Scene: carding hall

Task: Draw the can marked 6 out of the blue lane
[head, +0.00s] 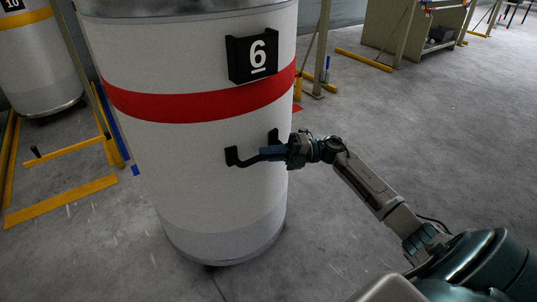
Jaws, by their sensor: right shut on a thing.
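The can marked 6 (195,165) is a large white cylinder with a red band and a black number plate (251,55). It stands upright on the grey floor in the middle left of the head view. A black handle (237,160) sits on its side below the red band. My right gripper (268,152) is shut on this handle, with the arm reaching in from the lower right. A blue line (108,124) on the floor shows to the left of the can, partly hidden behind it. My left gripper is not in view.
Another white can, marked 10 (38,65), with a yellow band stands at the upper left. Yellow floor rails (62,203) lie left of the can. A yellow bar (363,60) and a greenish cabinet (412,28) stand at the back right. The floor on the right is clear.

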